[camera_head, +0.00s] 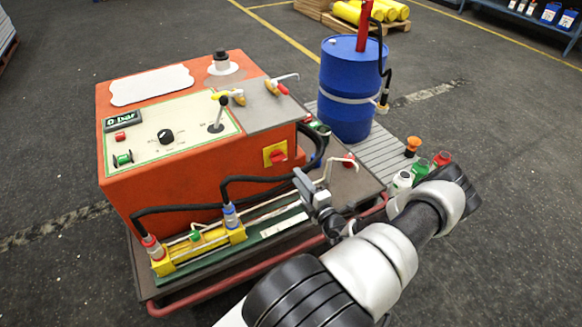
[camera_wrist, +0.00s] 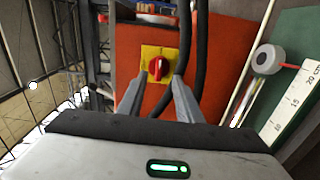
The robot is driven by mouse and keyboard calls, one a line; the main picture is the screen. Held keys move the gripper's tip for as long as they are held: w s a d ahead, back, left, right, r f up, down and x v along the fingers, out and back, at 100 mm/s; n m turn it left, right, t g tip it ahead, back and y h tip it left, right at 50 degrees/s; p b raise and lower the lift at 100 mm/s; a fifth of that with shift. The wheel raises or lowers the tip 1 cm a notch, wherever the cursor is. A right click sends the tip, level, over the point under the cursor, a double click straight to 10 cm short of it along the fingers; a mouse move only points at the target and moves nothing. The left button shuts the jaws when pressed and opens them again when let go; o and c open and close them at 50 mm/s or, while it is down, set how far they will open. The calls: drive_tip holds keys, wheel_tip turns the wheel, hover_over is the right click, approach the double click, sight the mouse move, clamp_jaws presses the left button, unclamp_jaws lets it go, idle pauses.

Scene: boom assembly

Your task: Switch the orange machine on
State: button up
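The orange machine (camera_head: 180,190) stands on a low cart left of centre in the head view. On its side is a yellow plate (camera_head: 267,150) with a red rotary switch (camera_head: 279,157). In the wrist view the yellow plate (camera_wrist: 150,55) and red switch (camera_wrist: 158,68) are in plain sight, with the switch's grip roughly upright in the picture. My gripper (camera_head: 302,181) is in front of that side, a short way from the switch. In the wrist view my gripper (camera_wrist: 158,80) is open and empty, its two fingers pointing toward either side of the switch. I see no contact.
Black hoses (camera_head: 180,208) run beside the switch to a yellow-ended cylinder (camera_head: 197,248) on the cart. A white bent lever (camera_head: 340,163) rises near my gripper. A blue drum (camera_head: 350,75) stands behind right.

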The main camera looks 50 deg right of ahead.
drive_tip(key=v, duration=0.8)
drive_tip(key=shift+p, duration=0.4)
drive_tip(key=shift+s, duration=0.1)
